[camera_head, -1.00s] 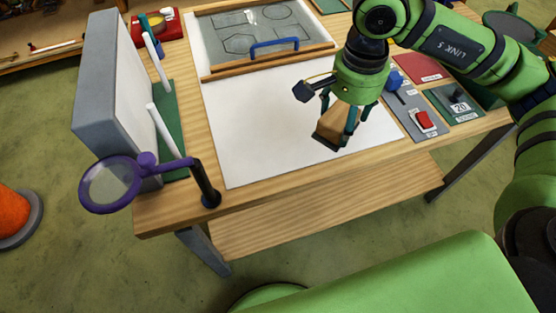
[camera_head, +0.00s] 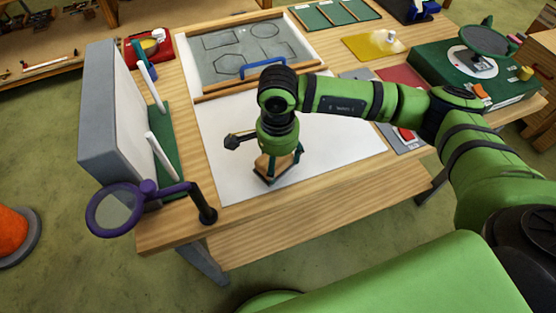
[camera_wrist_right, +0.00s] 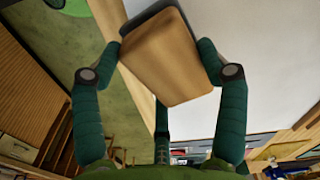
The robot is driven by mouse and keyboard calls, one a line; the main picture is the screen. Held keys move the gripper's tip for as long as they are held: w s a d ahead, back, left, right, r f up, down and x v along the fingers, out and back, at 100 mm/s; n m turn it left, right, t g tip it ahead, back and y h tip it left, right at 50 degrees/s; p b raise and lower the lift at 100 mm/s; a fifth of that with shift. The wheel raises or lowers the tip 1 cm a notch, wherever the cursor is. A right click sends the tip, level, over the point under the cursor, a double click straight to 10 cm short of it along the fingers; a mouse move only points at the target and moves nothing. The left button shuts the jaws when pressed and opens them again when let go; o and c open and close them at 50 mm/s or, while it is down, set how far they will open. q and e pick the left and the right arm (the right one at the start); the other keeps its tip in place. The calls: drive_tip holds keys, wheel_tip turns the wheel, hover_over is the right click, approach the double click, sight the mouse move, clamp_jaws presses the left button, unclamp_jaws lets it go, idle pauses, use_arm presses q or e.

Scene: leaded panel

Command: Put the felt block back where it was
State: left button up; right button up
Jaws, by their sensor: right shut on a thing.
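The felt block (camera_head: 267,168) is a brown wooden block with a grey layer along one end. It is over the near part of the white sheet (camera_head: 345,140); I cannot tell whether it touches it. My right gripper (camera_head: 282,165) is shut on the block and points down. In the right wrist view the block (camera_wrist_right: 160,57) sits between the green fingers of the right gripper (camera_wrist_right: 158,75), its grey layer at the far end. My left gripper is not in view.
A purple-rimmed magnifier (camera_head: 115,210) on a dark post stands at the table's front left. A tall grey box (camera_head: 118,110) and a green rack (camera_head: 165,150) with pale rods are at the left. A framed panel with a blue handle (camera_head: 262,65) lies behind the sheet.

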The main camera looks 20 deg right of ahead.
wheel_tip(320, 180, down, 2)
drive_tip(key=shift+p, duration=0.35)
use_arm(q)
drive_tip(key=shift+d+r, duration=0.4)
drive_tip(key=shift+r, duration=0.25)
use_arm(e)
drive_tip(key=shift+f, duration=0.2)
drive_tip(key=shift+f+b, duration=0.2)
drive_tip(key=shift+b, duration=0.15)
drive_tip(key=o, duration=1)
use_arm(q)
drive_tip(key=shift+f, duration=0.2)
use_arm(e)
drive_tip(key=shift+r, duration=0.1)
